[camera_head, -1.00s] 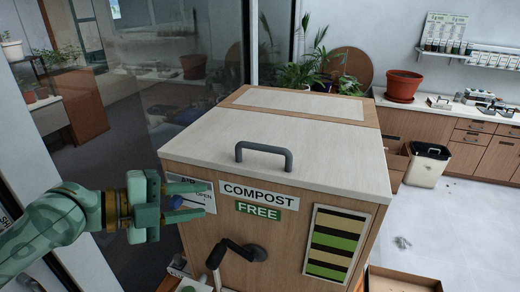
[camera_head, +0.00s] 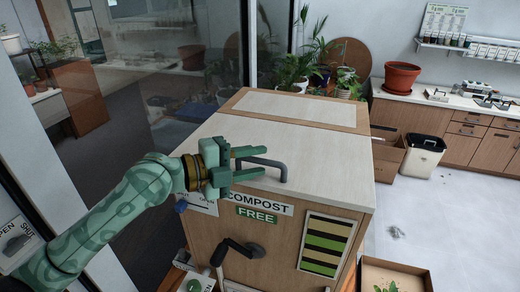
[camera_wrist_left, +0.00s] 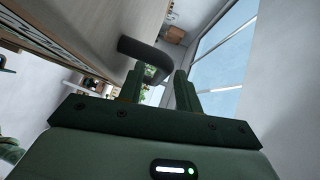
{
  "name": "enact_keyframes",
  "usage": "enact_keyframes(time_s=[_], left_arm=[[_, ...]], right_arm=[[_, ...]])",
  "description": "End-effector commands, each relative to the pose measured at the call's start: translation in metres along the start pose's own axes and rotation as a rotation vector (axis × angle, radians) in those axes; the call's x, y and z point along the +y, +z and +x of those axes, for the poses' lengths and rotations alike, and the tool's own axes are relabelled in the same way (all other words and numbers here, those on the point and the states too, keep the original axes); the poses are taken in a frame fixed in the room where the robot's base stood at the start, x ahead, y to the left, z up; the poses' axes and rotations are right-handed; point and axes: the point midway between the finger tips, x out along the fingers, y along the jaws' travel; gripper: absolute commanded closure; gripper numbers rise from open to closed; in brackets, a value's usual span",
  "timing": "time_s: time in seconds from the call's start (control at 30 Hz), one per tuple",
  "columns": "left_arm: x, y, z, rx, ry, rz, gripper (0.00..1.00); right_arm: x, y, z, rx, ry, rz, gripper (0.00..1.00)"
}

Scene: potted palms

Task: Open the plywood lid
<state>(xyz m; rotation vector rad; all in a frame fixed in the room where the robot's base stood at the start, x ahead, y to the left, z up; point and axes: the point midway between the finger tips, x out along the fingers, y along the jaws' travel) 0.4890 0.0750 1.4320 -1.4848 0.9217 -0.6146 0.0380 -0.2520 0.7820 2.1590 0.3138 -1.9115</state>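The plywood lid (camera_head: 315,150) is a pale, shut slab on top of the compost box. A dark grey bar handle (camera_head: 272,162) stands near its front edge. My left gripper (camera_head: 262,161) is at the left end of the handle, its fingers apart. In the left wrist view the two fingers (camera_wrist_left: 159,75) are open and the curved handle (camera_wrist_left: 142,48) shows just beyond their tips. I cannot tell whether they touch it. My right gripper is in neither view.
The compost box (camera_head: 205,245) has a dark crank (camera_head: 232,250) on its front below the lid. Potted plants (camera_head: 300,75) stand behind the box. A bin (camera_head: 422,157) and an open carton (camera_head: 392,158) stand to the right.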

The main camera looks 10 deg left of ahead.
Motion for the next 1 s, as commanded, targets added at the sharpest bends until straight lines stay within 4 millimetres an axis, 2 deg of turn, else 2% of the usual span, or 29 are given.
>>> enact_keyframes(time_s=[0.2,0.47,0.5,0.6,0.83,1.0], left_arm=[[0.0,0.0,0.017,0.0,0.0,0.0,0.66],[0.001,0.0,0.018,0.0,0.001,0.0,0.66],[0.001,0.0,0.018,0.0,0.001,0.0,0.77],[0.001,0.0,0.018,0.0,0.001,0.0,1.0],[-0.002,0.0,0.017,0.0,0.006,-0.005,1.0],[-0.018,0.0,0.017,0.0,0.035,-0.033,1.0]], right_arm=[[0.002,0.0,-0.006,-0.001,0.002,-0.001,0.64],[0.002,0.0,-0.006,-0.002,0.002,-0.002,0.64],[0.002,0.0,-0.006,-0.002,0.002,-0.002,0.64],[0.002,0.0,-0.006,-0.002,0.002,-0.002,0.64],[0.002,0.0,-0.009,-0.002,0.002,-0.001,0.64],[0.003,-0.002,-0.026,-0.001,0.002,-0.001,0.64]])
